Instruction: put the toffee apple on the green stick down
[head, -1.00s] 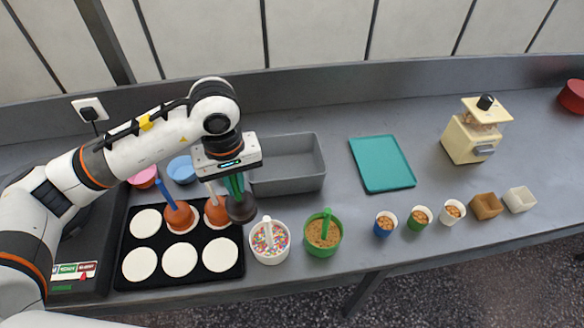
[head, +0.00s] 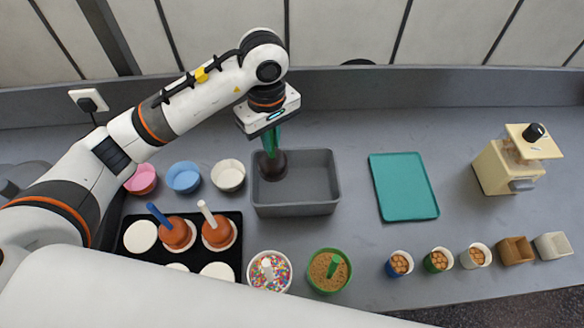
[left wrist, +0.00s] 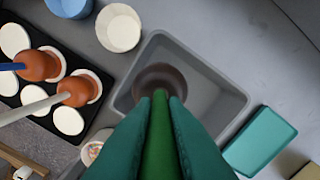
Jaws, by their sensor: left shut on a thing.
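My left gripper (head: 271,143) is shut on the green stick (left wrist: 160,140) of a dark brown toffee apple (head: 272,166). The apple hangs below the fingers at the left part of the grey bin (head: 318,208). In the left wrist view the apple (left wrist: 158,80) shows against the inside of the bin (left wrist: 215,105). I cannot tell whether it touches the bin floor. Two orange-brown toffee apples, one on a blue stick (head: 177,234) and one on a white stick (head: 217,231), stand on white discs in the black tray (head: 199,258). My right gripper is not in view.
Pink (head: 141,181), blue (head: 183,178) and white (head: 228,176) bowls stand left of the bin. Sprinkles (head: 269,272) and brown crumbs (head: 329,271) sit in tubs in front. A teal board (head: 403,187) and cream machine (head: 508,166) are to the right. The counter between bin and board is clear.

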